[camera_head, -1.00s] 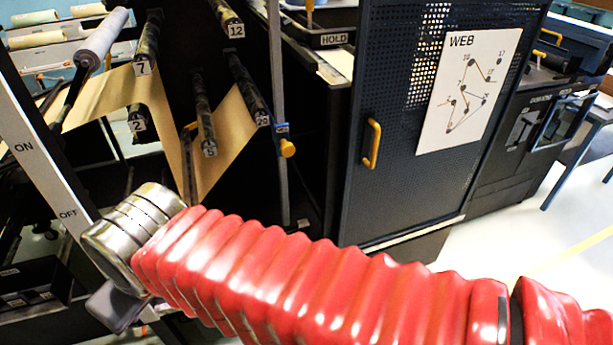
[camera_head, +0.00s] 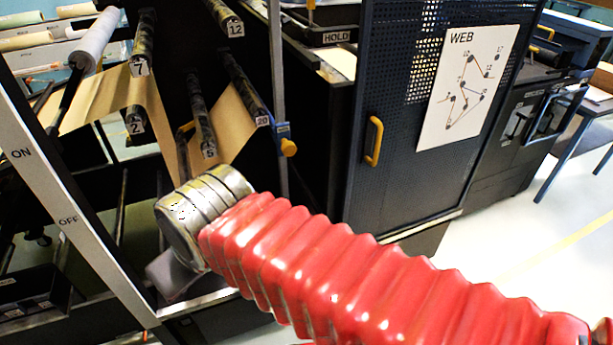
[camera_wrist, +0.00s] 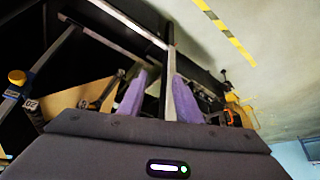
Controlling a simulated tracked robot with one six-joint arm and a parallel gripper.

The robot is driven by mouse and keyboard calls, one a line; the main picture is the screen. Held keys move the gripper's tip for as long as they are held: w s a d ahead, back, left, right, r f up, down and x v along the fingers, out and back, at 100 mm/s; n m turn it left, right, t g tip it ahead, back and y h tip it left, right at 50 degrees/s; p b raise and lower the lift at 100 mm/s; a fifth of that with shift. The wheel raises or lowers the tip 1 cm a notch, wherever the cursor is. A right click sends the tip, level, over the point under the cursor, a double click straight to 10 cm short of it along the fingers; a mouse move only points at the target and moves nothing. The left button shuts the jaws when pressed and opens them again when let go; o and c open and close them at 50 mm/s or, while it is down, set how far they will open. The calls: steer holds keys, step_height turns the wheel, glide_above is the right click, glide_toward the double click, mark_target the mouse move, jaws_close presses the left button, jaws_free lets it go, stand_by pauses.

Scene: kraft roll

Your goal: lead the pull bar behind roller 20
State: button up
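Roller 20 (camera_head: 243,85) shows in the head view, its numbered end beside a blue bracket with a yellow knob. More of the web (camera_head: 100,97) passes rollers 7 (camera_head: 143,45) and 2 (camera_head: 134,118) and drops toward my wrist. In the wrist view my gripper (camera_wrist: 158,82) has two purple fingers standing apart, with a pale post behind the gap and nothing clearly held. In the head view my steel wrist hides the fingers. I cannot make out the pull bar.
Roller 12 (camera_head: 222,15) is above roller 20. An upright grey post (camera_head: 277,90) stands just right of roller 20. A dark cabinet (camera_head: 400,140) with a WEB chart (camera_head: 466,87) is farther right. A slanted ON/OFF frame rail (camera_head: 45,170) is at the left.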

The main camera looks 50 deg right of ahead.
steer(key=shift+o, duration=0.4)
steer(key=shift+o, duration=0.7)
steer(key=shift+w+d, duration=0.1)
steer(key=shift+w, duration=0.05)
steer(key=o, duration=0.4)
steer(key=w+d, duration=0.2)
steer(key=w, duration=0.1)
steer(key=w+d+f+t+h, duration=0.1)
steer(key=w+d, duration=0.2)
steer(key=w, duration=0.1)
steer(key=w+d+f+t+h, duration=0.1)
steer(key=w+d, duration=0.2)
steer(key=shift+w+d+f, duration=0.15)
steer(key=shift+d, duration=0.05)
steer(key=shift+c, duration=0.2)
steer(key=w+d+f+n+t+h, duration=0.1)
steer(key=w+d+f+t+h, duration=0.25)
steer(key=d, duration=0.85)
steer(key=w+d+f+n+t+h, duration=0.1)
steer(key=w+d+f+t+h, duration=0.2)
steer(key=d, duration=0.9)
steer(key=s+d+f+h, duration=0.2)
steer(key=s+d+f, duration=0.1)
steer(key=s+d, duration=0.4)
steer(key=shift+d+f+t, duration=0.2)
steer(key=shift+t, duration=0.15)
steer(key=shift+w, duration=0.1)
